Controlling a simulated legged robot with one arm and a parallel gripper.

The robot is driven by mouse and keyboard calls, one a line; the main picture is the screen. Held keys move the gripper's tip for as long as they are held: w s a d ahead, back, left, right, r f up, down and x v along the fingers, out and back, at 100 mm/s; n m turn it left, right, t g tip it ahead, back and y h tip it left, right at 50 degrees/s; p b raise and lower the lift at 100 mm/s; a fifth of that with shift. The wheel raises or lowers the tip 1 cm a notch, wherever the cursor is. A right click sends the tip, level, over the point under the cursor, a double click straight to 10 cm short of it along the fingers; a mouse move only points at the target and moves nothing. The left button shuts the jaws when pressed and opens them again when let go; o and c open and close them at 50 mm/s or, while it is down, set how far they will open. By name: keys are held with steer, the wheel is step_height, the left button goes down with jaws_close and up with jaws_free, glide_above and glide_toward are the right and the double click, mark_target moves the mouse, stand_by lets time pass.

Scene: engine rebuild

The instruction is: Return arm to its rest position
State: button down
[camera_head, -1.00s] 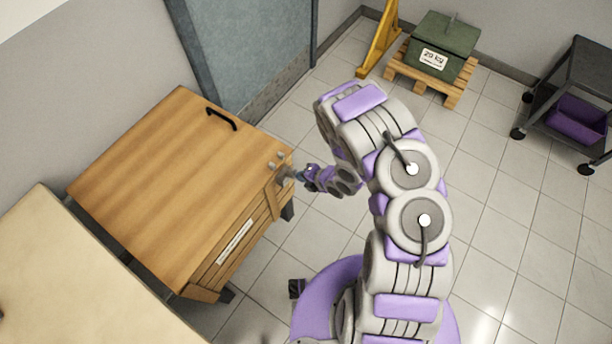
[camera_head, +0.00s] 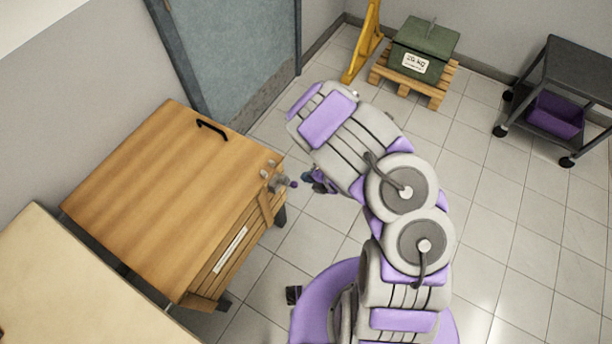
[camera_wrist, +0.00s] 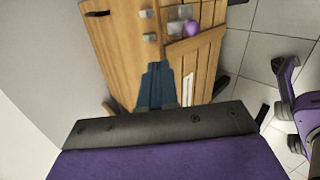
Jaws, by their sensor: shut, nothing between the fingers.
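My arm, white with purple pads, rises from my purple base and bends over at the right of the wooden crate (camera_head: 165,205) in the head view. My gripper (camera_head: 318,181) is mostly hidden behind the arm there, a little to the right of the latch (camera_head: 279,183) on the crate's corner. In the wrist view, my gripper's blue-grey fingers (camera_wrist: 157,84) are together and empty. They point toward the crate's front (camera_wrist: 205,65). The latch's purple knob (camera_wrist: 192,27) shows beyond them, apart from the fingers.
A beige table (camera_head: 75,290) stands at the lower left. A blue-grey door (camera_head: 235,50) is behind the crate. A dark cart (camera_head: 580,65) stands at the right. Tiled floor between is open.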

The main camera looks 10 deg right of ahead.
steer(key=shift+d, duration=0.15)
steer(key=shift+d, duration=0.3)
